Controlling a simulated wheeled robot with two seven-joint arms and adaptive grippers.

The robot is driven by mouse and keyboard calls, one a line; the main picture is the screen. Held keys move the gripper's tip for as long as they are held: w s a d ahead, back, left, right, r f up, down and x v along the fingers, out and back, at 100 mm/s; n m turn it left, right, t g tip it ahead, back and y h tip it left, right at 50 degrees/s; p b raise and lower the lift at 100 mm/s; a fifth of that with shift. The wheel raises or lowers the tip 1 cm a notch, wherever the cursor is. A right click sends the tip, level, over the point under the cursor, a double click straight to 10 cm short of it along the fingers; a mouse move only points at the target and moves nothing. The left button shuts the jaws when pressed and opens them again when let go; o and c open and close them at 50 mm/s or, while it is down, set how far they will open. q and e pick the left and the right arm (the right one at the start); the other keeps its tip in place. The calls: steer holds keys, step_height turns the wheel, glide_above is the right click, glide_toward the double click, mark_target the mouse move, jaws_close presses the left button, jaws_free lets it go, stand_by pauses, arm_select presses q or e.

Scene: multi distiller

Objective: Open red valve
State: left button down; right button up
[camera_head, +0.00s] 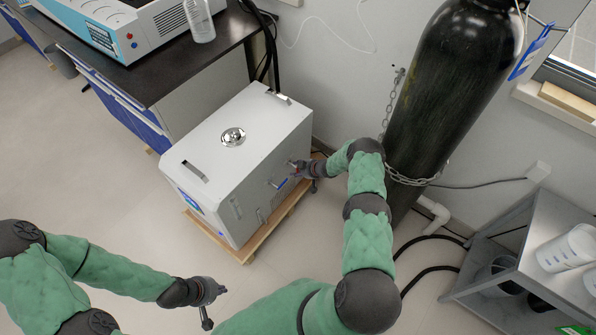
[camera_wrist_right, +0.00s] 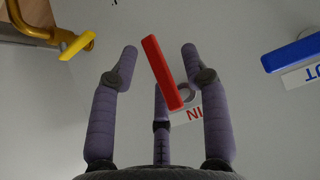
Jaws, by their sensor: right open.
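The red valve handle (camera_wrist_right: 162,73) is a flat bar that stands slightly tilted in the middle of the right wrist view, beside a label reading "IN". My right gripper (camera_wrist_right: 159,52) is open, with its fingers on both sides of the red handle and a third finger below it. I cannot tell whether any finger touches it. In the head view my right gripper (camera_head: 306,171) is at the right side of the white distiller box (camera_head: 240,135) and mostly hides the red valve. My left gripper (camera_head: 206,297) hangs low, away from the distiller; its finger opening is unclear.
A blue valve handle (camera_wrist_right: 292,52) and a yellow handle (camera_wrist_right: 77,45) on a brass pipe flank the red one. A chained black gas cylinder (camera_head: 450,80) stands right of my right arm. A grey shelf (camera_head: 515,235) is at lower right. Floor left of the distiller is clear.

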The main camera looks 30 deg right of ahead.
jaws_close()
steer(key=shift+p, duration=0.3)
